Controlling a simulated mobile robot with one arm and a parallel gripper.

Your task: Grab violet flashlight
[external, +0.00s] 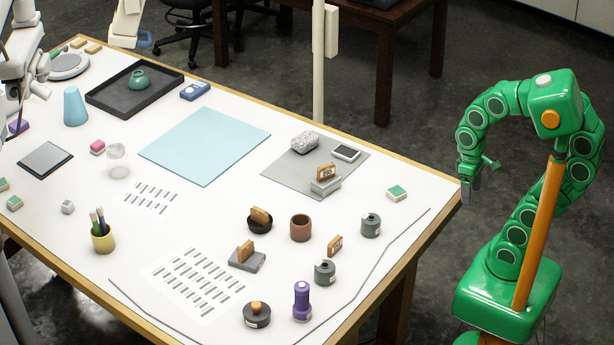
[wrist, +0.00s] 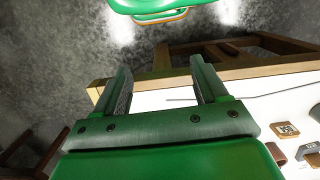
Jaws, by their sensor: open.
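The violet flashlight (external: 301,302) stands upright near the front edge of the white table, at the lower middle of the external view. I do not make it out in the wrist view. My gripper (external: 470,192) hangs past the table's right edge in the external view, well to the right of the flashlight and apart from it. In the wrist view my gripper (wrist: 160,85) is open, with its two fingers spread and nothing between them.
A small tagged wooden block (external: 335,245), a brown cup (external: 301,228) and another grey cylinder (external: 370,225) stand farther back.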

